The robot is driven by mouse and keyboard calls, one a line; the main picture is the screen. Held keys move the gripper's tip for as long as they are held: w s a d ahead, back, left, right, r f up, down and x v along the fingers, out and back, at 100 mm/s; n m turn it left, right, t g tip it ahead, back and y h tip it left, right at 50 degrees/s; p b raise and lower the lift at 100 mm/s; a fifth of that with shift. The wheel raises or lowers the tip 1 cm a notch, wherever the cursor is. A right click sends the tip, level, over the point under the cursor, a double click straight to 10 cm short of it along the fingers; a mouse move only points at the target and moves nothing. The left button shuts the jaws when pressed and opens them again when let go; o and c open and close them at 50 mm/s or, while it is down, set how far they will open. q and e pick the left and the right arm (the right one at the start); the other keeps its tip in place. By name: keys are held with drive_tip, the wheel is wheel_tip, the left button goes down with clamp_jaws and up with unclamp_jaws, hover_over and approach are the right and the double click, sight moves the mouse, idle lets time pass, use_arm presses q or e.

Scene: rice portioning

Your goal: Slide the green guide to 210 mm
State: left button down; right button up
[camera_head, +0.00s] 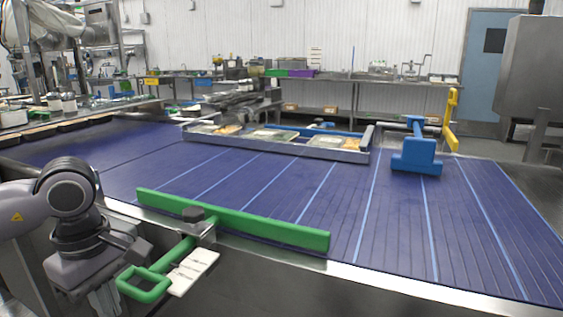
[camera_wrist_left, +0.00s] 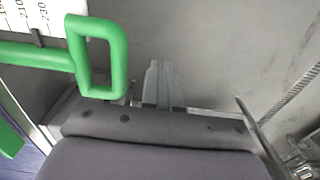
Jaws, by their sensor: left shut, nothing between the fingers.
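The green guide (camera_head: 240,221) is a long bar lying along the near edge of the blue belt. A rod runs from it through a clamp with a dark knob (camera_head: 193,214) to a green loop handle (camera_head: 145,285). The loop also shows in the left wrist view (camera_wrist_left: 119,60). A white scale plate (camera_head: 193,272) lies beside the rod; the wrist view shows its marks near 210 and 230 (camera_wrist_left: 30,14), but no clear reading. My left gripper (camera_wrist_left: 163,68) is shut and empty, beside the loop and apart from it. My right gripper is out of view.
The blue belt (camera_head: 300,190) carries light lines. A metal-walled tray frame (camera_head: 275,147) with food trays stands across it. A blue pusher-like tool (camera_head: 416,155) stands at the right. The belt's metal edge (camera_head: 390,284) runs between my left arm and the belt.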

use_arm(q)
drive_tip(key=shift+w+d, duration=0.35)
drive_tip(key=shift+w, duration=0.45)
drive_tip(key=shift+w+d, duration=0.3)
drive_tip(key=shift+w, duration=0.45)
idle(1.3)
drive_tip(key=shift+s, duration=0.1)
drive_tip(key=p, duration=0.5)
approach(123, 289)
drive_tip(key=shift+s, duration=1.8)
drive_tip(key=shift+a+f, duration=0.1)
drive_tip(key=shift+f, duration=0.35)
